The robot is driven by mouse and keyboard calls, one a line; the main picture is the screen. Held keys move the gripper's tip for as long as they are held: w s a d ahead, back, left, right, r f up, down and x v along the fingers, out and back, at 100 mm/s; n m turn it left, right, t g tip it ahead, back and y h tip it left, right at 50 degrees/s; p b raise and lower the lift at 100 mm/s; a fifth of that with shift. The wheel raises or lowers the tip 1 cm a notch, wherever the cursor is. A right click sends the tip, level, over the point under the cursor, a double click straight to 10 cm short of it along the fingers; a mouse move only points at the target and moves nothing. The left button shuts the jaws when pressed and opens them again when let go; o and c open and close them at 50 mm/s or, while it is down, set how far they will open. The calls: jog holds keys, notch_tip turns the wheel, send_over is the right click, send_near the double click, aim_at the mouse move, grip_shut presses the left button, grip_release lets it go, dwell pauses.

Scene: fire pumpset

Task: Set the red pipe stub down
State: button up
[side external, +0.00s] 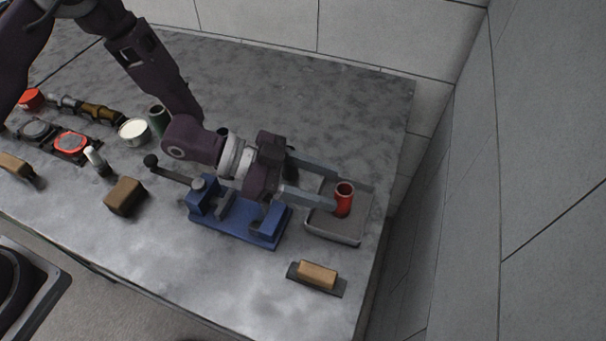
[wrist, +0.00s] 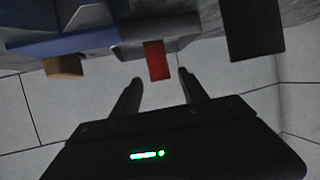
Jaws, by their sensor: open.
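The red pipe stub (side external: 343,202) stands upright in the shallow grey tray (side external: 333,235) at the right of the bench. It also shows in the wrist view (wrist: 157,61), in line with the gap between my fingertips and a little beyond them. My gripper (wrist: 160,80) is open. In the side view its fingers reach over the tray towards the stub. Whether either finger touches the stub cannot be told. The tray shows near the top of the wrist view, with part of it hidden.
A blue vise-like fixture (side external: 237,222) with a dark-knobbed lever stands just left of the tray. A wood-handled brush or float (side external: 317,275) lies in front of it. A brown block (side external: 125,196), a white-topped tin (side external: 134,131) and several fittings fill the left. The back right is clear.

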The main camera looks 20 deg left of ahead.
jog(key=v, duration=0.5)
jog(key=shift+r, duration=0.1)
jog(key=w+a+r+n+t+y, duration=0.25)
jog(key=w+a+r+y, duration=0.35)
jog(key=a, duration=0.3)
jog(key=s+a+r+n+t+y, duration=0.25)
jog(key=a+r+n+y, duration=0.2)
jog(key=a+r, duration=0.5)
jog(key=s+a+r+n+g+y, duration=0.1)
jog(key=s+a+r+n+y, duration=0.35)
jog(key=s+a, duration=0.6)
jog(key=s+d+n+g+h, duration=0.1)
jog(key=s+d+n+g, duration=0.1)
jog(key=s, duration=1.1)
jog(key=shift+s+d+f+n+h, duration=0.35)
jog(key=shift+f+n+h, duration=0.05)
jog(key=shift+n, duration=0.35)
